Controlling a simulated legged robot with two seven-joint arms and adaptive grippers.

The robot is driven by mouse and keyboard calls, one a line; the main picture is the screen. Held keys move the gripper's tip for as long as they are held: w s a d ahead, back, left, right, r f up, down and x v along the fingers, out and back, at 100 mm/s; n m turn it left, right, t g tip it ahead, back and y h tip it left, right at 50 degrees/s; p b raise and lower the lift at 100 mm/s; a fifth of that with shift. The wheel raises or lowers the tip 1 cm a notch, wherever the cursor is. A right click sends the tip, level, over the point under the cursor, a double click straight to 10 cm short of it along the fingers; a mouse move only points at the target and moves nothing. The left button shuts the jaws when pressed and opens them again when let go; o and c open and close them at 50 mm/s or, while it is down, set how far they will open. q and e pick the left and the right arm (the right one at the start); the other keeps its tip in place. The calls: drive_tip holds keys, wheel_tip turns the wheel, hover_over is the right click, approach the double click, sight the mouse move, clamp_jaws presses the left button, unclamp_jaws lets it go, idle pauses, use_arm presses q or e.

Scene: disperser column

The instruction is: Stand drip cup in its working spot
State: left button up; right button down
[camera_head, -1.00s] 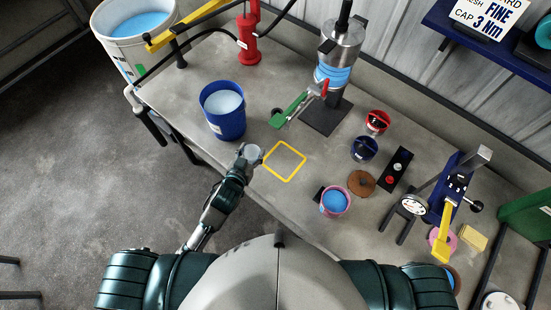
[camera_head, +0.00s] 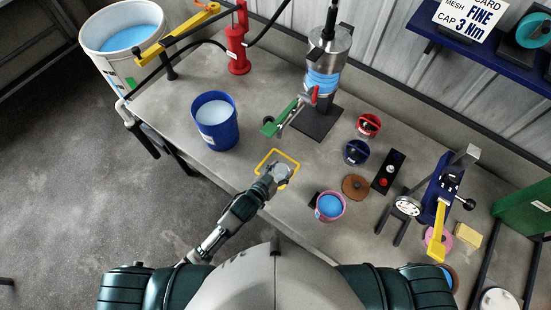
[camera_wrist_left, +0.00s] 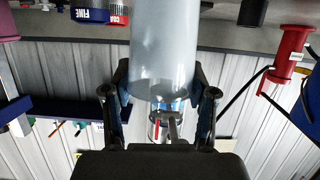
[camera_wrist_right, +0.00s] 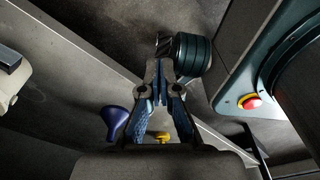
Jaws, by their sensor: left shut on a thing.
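A translucent grey cup (camera_head: 282,171) is in my left gripper (camera_head: 273,179). The left wrist view shows the cup (camera_wrist_left: 165,45) large, with the fingers shut on its two sides. In the head view, cup and gripper are over a yellow square outline (camera_head: 264,158) on the bench, partly hiding it. I cannot tell whether the cup touches the bench. My right gripper (camera_wrist_right: 161,70) shows only in the right wrist view, its fingers together and holding nothing visible.
A metal column (camera_head: 323,75) with a red-handled valve (camera_head: 314,94) stands behind the outline. A blue bucket (camera_head: 216,125) is to the left. A pink-rimmed cup (camera_head: 330,207) and a brown disc (camera_head: 355,187) are to the right. Bench (camera_head: 245,165) is clear between bucket and outline.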

use_arm(q)
drive_tip(key=w+f, duration=0.1)
drive_tip(key=w, duration=0.1)
drive_tip(key=w+f, duration=0.1)
drive_tip(key=w, duration=0.1)
drive_tip(key=w+f, duration=0.1)
drive_tip(key=w, duration=0.2)
drive_tip(key=shift+f, duration=0.25)
drive_tip(key=shift+a+f, duration=0.25)
drive_tip(key=shift+f, duration=0.05)
drive_tip(key=shift+a, duration=0.2)
drive_tip(key=o, duration=0.5)
drive_tip(key=shift+a+f, duration=0.15)
drive_tip(key=shift+a, duration=0.2)
drive_tip(key=o, duration=0.4)
drive_tip(key=shift+d, duration=0.65)
drive_tip(key=shift+s+a, duration=0.2)
drive_tip(key=shift+s, duration=0.05)
drive_tip(key=shift+r+p+v, duration=0.2)
drive_tip(key=shift+p+v, duration=0.1)
drive_tip(key=shift+v, duration=5.6)
use_arm(e)
drive_tip(key=shift+w+d+r, duration=0.1)
drive_tip(key=shift+d+r, duration=0.15)
drive_tip(key=shift+d, duration=0.7)
